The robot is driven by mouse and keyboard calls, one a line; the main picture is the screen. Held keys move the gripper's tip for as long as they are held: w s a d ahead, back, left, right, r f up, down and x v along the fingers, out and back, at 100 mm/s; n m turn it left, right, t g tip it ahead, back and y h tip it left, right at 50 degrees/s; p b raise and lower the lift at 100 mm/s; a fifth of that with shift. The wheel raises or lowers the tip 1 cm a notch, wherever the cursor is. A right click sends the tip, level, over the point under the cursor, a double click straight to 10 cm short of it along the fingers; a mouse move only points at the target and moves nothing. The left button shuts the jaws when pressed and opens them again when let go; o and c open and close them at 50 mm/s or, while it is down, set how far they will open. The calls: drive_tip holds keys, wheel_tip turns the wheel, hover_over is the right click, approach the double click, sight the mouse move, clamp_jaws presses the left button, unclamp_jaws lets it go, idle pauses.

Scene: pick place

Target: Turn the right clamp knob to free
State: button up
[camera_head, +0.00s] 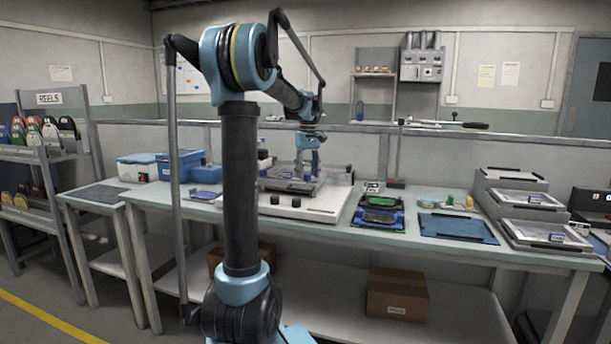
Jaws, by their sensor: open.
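A pale, low machine (325,203) stands on the workbench, partly behind my arm. Small dark round knobs sit on its front, one at the left (274,200) and one to its right (296,203). They are too small for me to read which way they are turned, and I cannot tell for certain which is the right clamp knob. A clear tray-like part (328,186) is on top of the machine. My gripper (307,176) points down over this part, above and behind the front knobs. It is open, and I see nothing held in it.
Blue-framed circuit boards (378,212) and a blue mat (457,228) lie on the bench (420,252) right of the machine. Stepped trays (545,235) stand at the far right. Blue and white boxes (138,167) stand at the left. A rail runs behind the bench.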

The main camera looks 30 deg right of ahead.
drive_tip(key=shift+f, duration=0.4)
clamp_jaws()
